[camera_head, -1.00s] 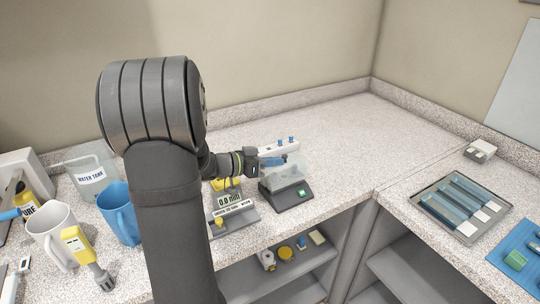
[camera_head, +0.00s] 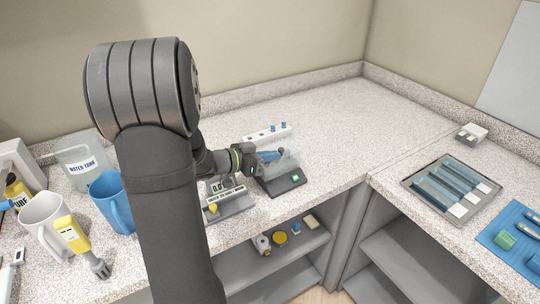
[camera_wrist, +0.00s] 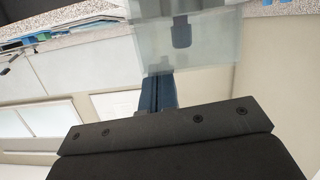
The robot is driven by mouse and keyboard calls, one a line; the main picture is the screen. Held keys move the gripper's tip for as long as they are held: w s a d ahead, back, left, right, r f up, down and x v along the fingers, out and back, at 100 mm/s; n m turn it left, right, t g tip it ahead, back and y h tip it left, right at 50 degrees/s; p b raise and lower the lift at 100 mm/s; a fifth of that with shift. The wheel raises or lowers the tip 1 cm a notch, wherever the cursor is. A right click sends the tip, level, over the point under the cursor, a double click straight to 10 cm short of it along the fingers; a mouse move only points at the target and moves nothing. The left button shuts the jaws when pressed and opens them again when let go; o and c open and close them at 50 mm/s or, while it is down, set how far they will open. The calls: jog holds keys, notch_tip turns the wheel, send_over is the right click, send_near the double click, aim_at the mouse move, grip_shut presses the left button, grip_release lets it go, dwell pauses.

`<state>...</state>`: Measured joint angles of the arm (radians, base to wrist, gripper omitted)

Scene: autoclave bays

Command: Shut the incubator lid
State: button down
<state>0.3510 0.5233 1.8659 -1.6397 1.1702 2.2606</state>
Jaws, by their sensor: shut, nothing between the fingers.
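The incubator (camera_head: 284,185) is a small dark box with a green light on its front, standing on the counter. Its clear lid (camera_head: 288,162) shows above the base; its exact angle is hard to tell. In the wrist view the translucent lid (camera_wrist: 188,48) fills the top middle, with a dark block seen through it. My gripper (camera_head: 268,156) is shut and empty, at the lid's left side in the head view. Its blue fingers (camera_wrist: 158,93) reach the lid's edge in the wrist view; whether they touch it is unclear.
A scale (camera_head: 230,206) stands just left of the incubator, and a white power strip (camera_head: 262,134) lies behind. The counter behind right is clear.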

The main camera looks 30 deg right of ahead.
notch_tip(320, 180, up, 4)
jog(key=shift+r, duration=0.25)
jog(key=v, duration=1)
jog(key=shift+f, duration=0.25)
jog(key=x, duration=0.9)
jog(key=shift+d+f, duration=0.15)
jog(key=shift+d, duration=0.1)
jog(key=f, duration=0.3)
jog(key=shift+d, duration=0.25)
jog(key=shift+f, duration=0.5)
jog(key=shift+r, duration=0.2)
